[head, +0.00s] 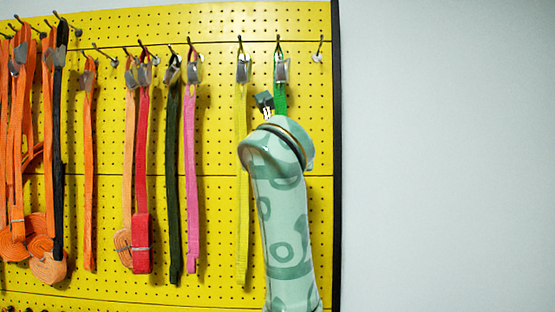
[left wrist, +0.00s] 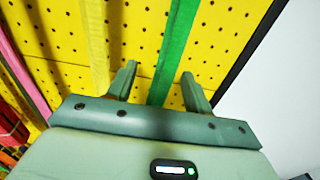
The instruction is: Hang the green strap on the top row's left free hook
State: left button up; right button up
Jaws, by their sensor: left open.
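In the left wrist view the jaws (left wrist: 158,72) are open, and the green strap (left wrist: 174,45) runs between the two fingers as seen, with gaps on both sides. A bare hook (head: 319,50) is right of the green strap. My right gripper is not in view.
A yellow strap (head: 242,120) hangs close left of the green one. Pink (head: 190,150), dark green (head: 173,150), red (head: 141,180) and several orange straps hang farther left on the yellow pegboard (head: 215,220). The board ends at a black edge (head: 337,150); plain wall lies beyond.

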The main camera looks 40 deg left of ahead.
pick_arm(q)
jog(key=b+v, duration=0.3)
jog(key=v, duration=1.1)
jog(key=shift+s+d, duration=0.2)
jog(key=shift+s, duration=0.05)
